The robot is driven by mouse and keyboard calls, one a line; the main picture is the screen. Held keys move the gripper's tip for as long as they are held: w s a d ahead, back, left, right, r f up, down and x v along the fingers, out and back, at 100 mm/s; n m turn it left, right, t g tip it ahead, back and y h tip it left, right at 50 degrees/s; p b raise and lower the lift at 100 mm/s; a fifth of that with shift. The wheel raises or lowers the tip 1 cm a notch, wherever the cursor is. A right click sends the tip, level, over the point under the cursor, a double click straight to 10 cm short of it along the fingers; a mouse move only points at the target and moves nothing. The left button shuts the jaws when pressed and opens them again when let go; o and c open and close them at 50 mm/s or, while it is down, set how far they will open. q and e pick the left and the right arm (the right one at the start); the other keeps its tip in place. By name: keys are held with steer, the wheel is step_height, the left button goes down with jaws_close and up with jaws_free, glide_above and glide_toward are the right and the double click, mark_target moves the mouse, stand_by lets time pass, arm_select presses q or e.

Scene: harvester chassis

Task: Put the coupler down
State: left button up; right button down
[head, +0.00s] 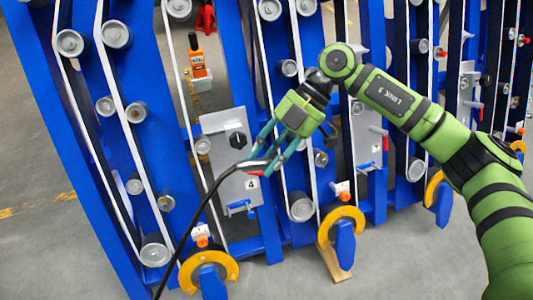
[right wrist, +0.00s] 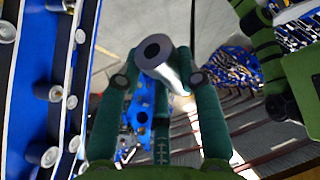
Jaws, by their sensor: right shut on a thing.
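The coupler (head: 253,165) is a silver piece with a red part, at the end of a black hose (head: 190,232). In the head view my right gripper (head: 262,158) is shut on it, in front of the panel marked 4. In the right wrist view the coupler shows as a metal cylinder (right wrist: 157,53) with a dark round opening, between the two green fingers of my right gripper (right wrist: 160,78). The fingers hide part of the coupler in the head view. My left gripper is not in view.
A grey panel (head: 232,190) with a black knob (head: 238,140) is behind the gripper on the blue chassis frame (head: 100,125). Rollers, white belts and yellow-rimmed wheels (head: 208,268) line the frame. An orange device (head: 197,64) stands at upper left. Grey floor is open at left.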

steer(key=shift+s+a+f+n+g+h, duration=0.15)
steer(key=shift+s+n+g+h, duration=0.4)
steer(key=shift+n, duration=0.25)
steer(key=s+d+f+n+g+h, duration=0.35)
steer(key=n+h, duration=0.75)
steer(key=n, duration=0.5)
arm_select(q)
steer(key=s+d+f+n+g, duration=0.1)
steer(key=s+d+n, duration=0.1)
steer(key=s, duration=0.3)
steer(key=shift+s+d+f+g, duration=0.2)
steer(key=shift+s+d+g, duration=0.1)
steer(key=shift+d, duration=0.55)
arm_select(e)
steer(key=d+r+n+t+h, duration=0.2)
steer(key=d+n+t, duration=0.9)
steer(key=n, duration=0.9)
steer(key=t, duration=0.3)
steer(key=shift+s+d+r+t+h, duration=0.25)
steer(key=shift+d+r+t+h, duration=0.05)
steer(key=shift+d+r+h, duration=0.1)
